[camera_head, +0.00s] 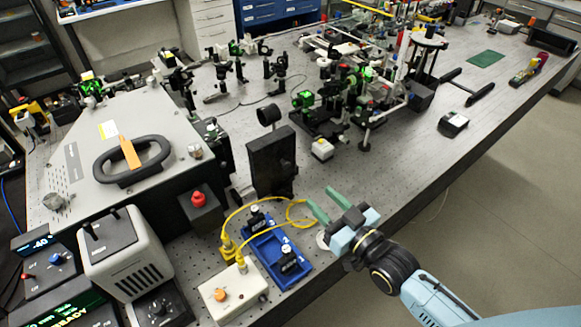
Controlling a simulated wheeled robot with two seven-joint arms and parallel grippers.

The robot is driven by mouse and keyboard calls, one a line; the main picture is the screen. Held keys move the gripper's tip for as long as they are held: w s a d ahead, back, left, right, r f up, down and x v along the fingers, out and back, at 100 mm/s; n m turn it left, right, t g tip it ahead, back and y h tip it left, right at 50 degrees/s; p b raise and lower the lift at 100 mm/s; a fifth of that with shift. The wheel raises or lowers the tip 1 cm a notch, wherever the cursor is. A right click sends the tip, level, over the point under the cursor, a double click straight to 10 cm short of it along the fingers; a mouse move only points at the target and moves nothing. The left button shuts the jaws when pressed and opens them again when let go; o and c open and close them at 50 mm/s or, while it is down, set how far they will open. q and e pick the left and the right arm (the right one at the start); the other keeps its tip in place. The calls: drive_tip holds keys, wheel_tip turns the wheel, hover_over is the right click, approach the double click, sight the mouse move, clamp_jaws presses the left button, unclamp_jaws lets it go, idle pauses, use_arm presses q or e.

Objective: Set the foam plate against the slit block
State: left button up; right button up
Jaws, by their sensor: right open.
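A tall black upright block (271,162), which may be the slit block, stands on the bench left of and beyond my right gripper. I cannot pick out the foam plate with certainty. My right gripper (328,205) has two green fingertips spread apart, with nothing seen between them. It is over the bench near the front edge, apart from the black block. A pale round thing (323,241) shows partly beside the gripper and is partly hidden by it. My left gripper is not in view.
A blue tray (300,275) with black parts sits left of the gripper. Yellow cables run to a white box (232,292) with an orange knob. A large grey housing (120,195) fills the left. Optics crowd the back; the bench (400,165) is clearer at right.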

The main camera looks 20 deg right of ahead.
sight(287, 166)
drive_tip(key=x, duration=1.2)
drive_tip(key=shift+w+a+p, duration=0.1)
drive_tip(key=shift+w+p, duration=0.2)
clamp_jaws()
